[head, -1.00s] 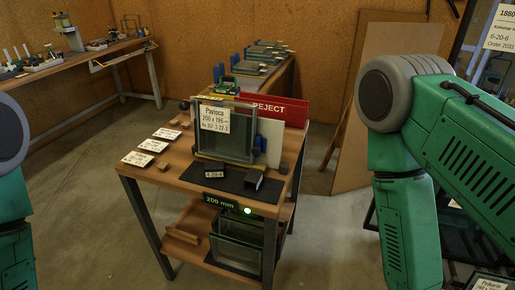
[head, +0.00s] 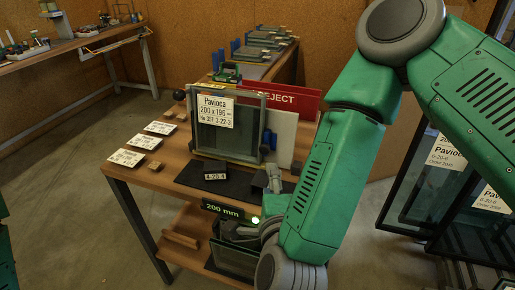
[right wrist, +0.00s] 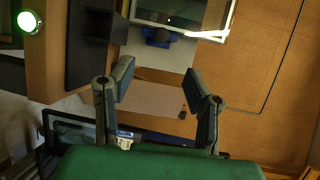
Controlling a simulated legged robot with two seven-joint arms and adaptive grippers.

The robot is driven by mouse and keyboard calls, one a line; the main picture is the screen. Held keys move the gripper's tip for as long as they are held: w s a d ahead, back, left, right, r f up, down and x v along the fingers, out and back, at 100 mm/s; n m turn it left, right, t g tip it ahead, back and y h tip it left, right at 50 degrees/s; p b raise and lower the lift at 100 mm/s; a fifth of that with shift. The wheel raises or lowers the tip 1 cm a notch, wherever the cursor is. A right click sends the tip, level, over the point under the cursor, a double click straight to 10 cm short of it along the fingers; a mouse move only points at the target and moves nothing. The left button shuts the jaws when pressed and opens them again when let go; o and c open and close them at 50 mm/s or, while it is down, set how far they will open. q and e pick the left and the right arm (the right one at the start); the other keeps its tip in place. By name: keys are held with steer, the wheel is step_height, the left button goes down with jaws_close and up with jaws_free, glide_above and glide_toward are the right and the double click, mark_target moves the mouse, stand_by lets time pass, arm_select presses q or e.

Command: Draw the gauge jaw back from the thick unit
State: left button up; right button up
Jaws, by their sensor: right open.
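The glass unit (head: 226,127) stands upright on the workbench, with a paper label reading Pavioca 200 x 196. A dark mat (head: 190,178) lies in front of it, with a small block marked 4-20-4 (head: 215,176). My right gripper (head: 268,195) is at the bench's front edge, in front of the mat's right end, and covers most of what lies there. In the right wrist view my right gripper (right wrist: 160,70) is open, with nothing between its fingers. A dark block, seemingly the gauge jaw (right wrist: 95,35), is beside the left finger; contact is unclear. My left gripper is out of view.
A 200 mm display (head: 222,211) with a lit green lamp (head: 255,220) is on the bench front. A red REJECT board (head: 300,100) stands behind the glass. Several label cards (head: 144,142) lie at left. More glass units (head: 425,185) lean at right.

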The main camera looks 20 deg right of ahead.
mark_target(265, 151)
steer(key=x, duration=1.2)
steer(key=shift+w+f, duration=0.1)
steer(key=shift+w, duration=0.2)
steer(key=shift+w+d+f, duration=0.1)
steer(key=shift+w+d, duration=0.15)
steer(key=shift+w, duration=0.1)
steer(key=shift+c, duration=0.5)
